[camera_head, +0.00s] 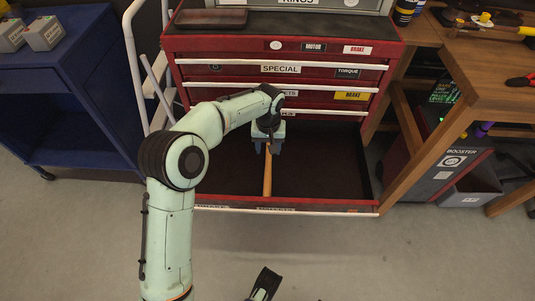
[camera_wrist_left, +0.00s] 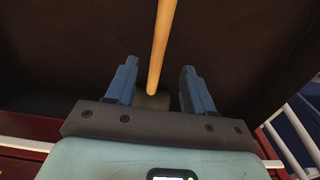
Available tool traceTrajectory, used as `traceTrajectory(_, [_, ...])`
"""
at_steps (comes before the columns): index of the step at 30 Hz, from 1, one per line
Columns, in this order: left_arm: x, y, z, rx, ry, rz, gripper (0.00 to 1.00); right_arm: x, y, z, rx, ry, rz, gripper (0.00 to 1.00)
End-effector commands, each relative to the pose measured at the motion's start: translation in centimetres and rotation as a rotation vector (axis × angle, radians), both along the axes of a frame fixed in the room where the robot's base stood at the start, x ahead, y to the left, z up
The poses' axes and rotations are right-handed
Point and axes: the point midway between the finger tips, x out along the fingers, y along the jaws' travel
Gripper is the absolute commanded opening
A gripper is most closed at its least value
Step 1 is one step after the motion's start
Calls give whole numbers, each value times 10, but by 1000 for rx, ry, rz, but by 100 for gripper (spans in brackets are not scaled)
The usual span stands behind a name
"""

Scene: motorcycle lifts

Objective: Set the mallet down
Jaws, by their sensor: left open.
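The mallet (camera_head: 267,175) lies in the open bottom drawer (camera_head: 340,206) of the red tool chest. Its light wooden handle points toward the drawer's front edge. In the left wrist view the handle (camera_wrist_left: 163,35) runs down between my fingers to a dark grey head (camera_wrist_left: 152,100), partly hidden by the gripper. My left gripper (camera_head: 268,148) is open over the head end of the mallet, a finger on each side and a gap at both. It also shows in the left wrist view (camera_wrist_left: 160,72). A dark tip (camera_head: 265,284) at the bottom edge seems to be my right gripper, mostly cut off.
The rest of the drawer floor (camera_head: 325,165) is bare. Shut drawers of the chest (camera_head: 230,70) rise behind my gripper. A blue cart (camera_head: 70,100) stands at left, a wooden workbench (camera_head: 490,65) at right. A grey bin (camera_head: 475,187) sits below the bench.

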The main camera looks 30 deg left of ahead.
Motion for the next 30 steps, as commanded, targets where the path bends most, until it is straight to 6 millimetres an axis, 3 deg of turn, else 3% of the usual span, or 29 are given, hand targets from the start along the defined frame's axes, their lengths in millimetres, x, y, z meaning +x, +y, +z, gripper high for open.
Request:
traceTrajectory(1, [0,0,13,0,-4,0,53,-4,2,4,6,11,5,43])
traceTrajectory(6, [0,0,33,1,-2,0,53,-13,7,9,17,35,14,43])
traceTrajectory(26, [-1,0,39,0,0,0,53,-16,8,11,20,41,17,43])
traceTrajectory(30, [-2,0,63,0,-8,0,53,-27,12,29,33,70,27,43])
